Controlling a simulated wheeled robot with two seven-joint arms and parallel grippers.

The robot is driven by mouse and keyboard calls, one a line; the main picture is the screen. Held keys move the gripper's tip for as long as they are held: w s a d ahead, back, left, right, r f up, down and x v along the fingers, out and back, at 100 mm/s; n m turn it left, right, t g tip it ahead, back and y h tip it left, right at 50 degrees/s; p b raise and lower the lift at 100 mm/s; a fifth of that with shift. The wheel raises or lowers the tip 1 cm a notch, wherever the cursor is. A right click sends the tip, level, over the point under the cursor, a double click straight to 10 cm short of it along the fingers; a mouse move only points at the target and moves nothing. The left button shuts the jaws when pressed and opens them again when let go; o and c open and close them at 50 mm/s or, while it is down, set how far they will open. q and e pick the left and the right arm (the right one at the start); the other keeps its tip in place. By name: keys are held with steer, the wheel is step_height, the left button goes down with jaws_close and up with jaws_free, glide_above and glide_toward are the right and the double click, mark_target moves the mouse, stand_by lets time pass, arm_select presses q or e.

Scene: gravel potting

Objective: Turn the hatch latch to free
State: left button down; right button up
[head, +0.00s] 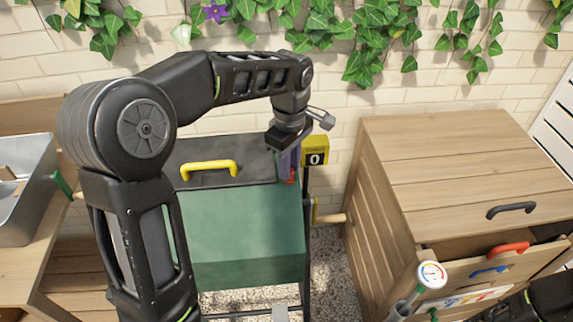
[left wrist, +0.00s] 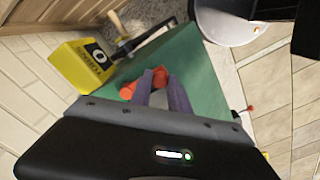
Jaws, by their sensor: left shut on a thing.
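The green bin (head: 245,225) has a dark hatch lid (head: 225,155) with a yellow handle (head: 208,169). The lid looks closed. A small red-orange latch (left wrist: 150,79) shows at the bin's edge in the left wrist view; in the head view it is mostly hidden by my gripper. My left gripper (head: 288,164) reaches down at the bin's right edge, its fingers (left wrist: 163,97) around the latch and shut on it. How far the latch is turned cannot be told. My right gripper is not in view.
A yellow counter box (head: 315,152) reading 0 stands close right of the left gripper. A wooden cabinet (head: 455,160) with an open drawer stands at right, a gauge (head: 431,275) in front of it. A metal tray (head: 25,190) is at left. Gravel lies between bin and cabinet.

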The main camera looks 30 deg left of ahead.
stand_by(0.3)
arm_select(q)
steer(key=c, duration=1.2)
jaws_free()
steer(key=shift+c, duration=0.2)
step_height(320, 180, up, 8)
steer(key=shift+f, duration=0.1)
